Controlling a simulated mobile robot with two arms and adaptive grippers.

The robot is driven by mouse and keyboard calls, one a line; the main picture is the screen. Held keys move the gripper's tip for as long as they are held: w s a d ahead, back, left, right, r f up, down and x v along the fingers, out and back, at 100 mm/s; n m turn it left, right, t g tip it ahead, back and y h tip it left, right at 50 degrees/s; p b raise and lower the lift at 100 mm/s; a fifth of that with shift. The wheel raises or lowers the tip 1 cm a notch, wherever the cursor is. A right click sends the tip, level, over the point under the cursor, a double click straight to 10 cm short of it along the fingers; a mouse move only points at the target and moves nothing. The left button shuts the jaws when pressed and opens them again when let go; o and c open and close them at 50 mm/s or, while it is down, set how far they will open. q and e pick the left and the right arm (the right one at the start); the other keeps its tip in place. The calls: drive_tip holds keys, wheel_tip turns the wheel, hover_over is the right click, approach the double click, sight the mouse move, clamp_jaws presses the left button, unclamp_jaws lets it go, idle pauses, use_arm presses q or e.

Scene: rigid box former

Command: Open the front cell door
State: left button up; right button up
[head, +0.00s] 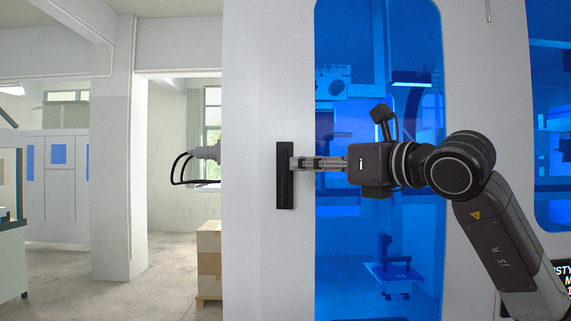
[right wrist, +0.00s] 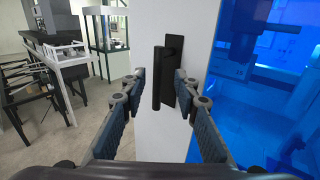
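The front cell door (head: 255,90) is a white panel with a tall blue see-through window. I cannot tell whether it is fully shut. Its black upright handle (head: 285,176) sits left of the window and also shows in the right wrist view (right wrist: 157,78), standing off a black backplate. My right gripper (head: 296,163) comes in level from the right, its fingertips at the handle in the head view. In the right wrist view its fingers (right wrist: 158,78) are spread, with the handle between the tips; contact is not clear. My left gripper is not in view.
Brown boxes (head: 209,255) stand on the floor behind the panel's left edge. A pale part with black loops (head: 188,168) sticks out past that edge. The floor (head: 110,290) at the left is open. A second blue window (head: 550,130) is at the right.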

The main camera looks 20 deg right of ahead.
sight(288, 164)
drive_tip(key=p+x, duration=0.2)
drive_tip(key=x, duration=0.4)
drive_tip(key=shift+w+a+p, duration=0.25)
drive_tip(key=shift+p, duration=0.15)
drive_tip(key=shift+w+a, duration=0.15)
drive_tip(key=shift+w, duration=0.3)
drive_tip(key=shift+f, duration=0.1)
drive_tip(key=shift+c, duration=0.2)
clamp_jaws()
